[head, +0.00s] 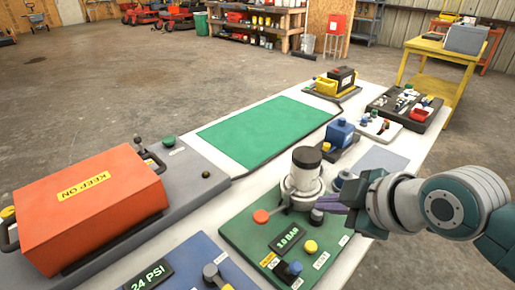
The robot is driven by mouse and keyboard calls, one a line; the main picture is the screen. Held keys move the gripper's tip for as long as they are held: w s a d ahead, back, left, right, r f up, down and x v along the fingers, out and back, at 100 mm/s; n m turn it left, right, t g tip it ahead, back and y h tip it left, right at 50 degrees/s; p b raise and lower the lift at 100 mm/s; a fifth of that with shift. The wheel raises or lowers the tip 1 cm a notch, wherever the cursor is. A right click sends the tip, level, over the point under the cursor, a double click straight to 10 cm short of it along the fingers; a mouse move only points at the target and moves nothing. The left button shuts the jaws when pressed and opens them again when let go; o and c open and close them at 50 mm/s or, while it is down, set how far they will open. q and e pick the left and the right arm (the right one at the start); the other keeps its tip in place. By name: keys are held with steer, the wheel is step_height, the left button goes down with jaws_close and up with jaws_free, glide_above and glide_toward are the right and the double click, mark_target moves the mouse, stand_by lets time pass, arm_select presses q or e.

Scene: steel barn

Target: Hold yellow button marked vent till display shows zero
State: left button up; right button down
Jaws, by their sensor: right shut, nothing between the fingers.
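A green panel (240,235) on the bench carries a dark display (286,236) that seems to read 1.8 BAR. A yellow button (310,247) sits right of and below the display, with a small white label (320,260) beside it, too small to read. My right gripper (318,203) comes in from the right with its purple fingers shut and empty. It is over the panel's far side, beside a grey cylinder with a black top (304,175) and above a black knob (317,217), apart from the yellow button. My left gripper is not in view.
An orange KEEP ON cover (90,205) is farther left. A green mat (265,130) is clear.

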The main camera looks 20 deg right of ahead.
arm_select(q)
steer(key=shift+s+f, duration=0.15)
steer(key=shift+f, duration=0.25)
arm_select(e)
steer(key=shift+w+f, duration=0.1)
steer(key=shift+f, duration=0.3)
steer(key=shift+d, duration=0.1)
steer(key=b, duration=0.8)
glide_above(316, 249)
step_height(316, 249, down, 8)
steer(key=shift+r, duration=0.1)
steer(key=shift+f+b, duration=0.4)
steer(key=shift+f, duration=0.1)
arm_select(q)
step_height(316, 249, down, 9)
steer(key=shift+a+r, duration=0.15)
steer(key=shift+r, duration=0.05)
